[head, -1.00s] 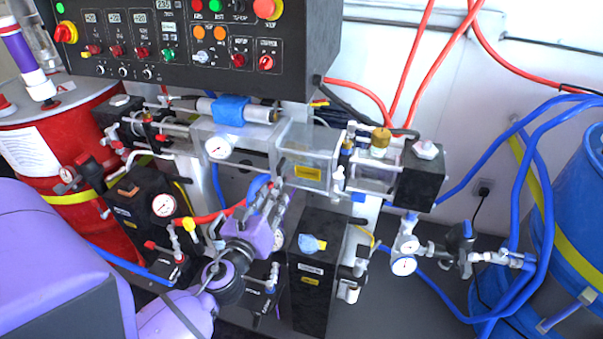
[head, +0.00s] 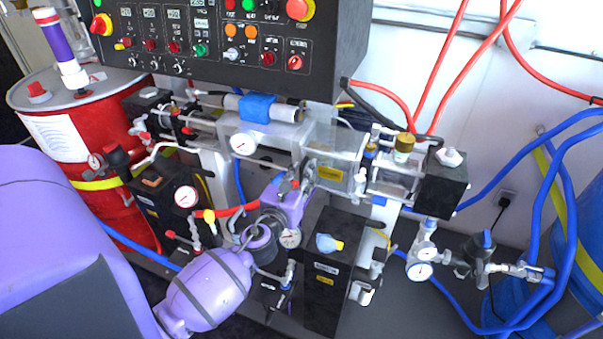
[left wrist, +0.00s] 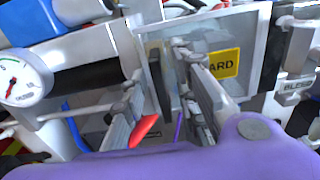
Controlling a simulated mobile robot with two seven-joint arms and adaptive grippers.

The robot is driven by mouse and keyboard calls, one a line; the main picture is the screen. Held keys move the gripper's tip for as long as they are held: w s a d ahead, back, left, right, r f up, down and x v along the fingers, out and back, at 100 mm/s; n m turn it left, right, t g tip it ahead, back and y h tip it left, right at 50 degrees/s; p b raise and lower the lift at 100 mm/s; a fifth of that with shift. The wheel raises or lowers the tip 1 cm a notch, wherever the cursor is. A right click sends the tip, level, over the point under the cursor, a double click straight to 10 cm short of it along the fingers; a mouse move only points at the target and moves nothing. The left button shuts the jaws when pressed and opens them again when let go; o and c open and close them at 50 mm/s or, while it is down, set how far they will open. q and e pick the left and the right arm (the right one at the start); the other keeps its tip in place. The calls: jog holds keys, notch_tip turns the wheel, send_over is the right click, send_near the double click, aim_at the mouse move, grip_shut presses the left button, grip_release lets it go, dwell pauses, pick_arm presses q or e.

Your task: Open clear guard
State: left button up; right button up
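The clear guard (head: 345,140) is a transparent box panel with a yellow label, at the middle of the machine. In the left wrist view the guard (left wrist: 195,75) fills the upper middle, its label partly covered by a finger. My left gripper (head: 303,177) is at the guard's lower left edge in the head view. In the left wrist view its two fingers (left wrist: 160,70) are apart, near the guard's left edge. I cannot tell whether they touch it. My right gripper is out of view.
A black control panel (head: 225,45) overhangs the machine. Gauges, valves and a black box (head: 335,280) crowd below the guard. A red drum (head: 95,185) stands left, a blue drum (head: 580,265) right. Red and blue hoses run at the right.

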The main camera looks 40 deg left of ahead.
pick_arm(q)
grip_shut()
jog(key=shift+s, duration=0.1)
dwell(0.3)
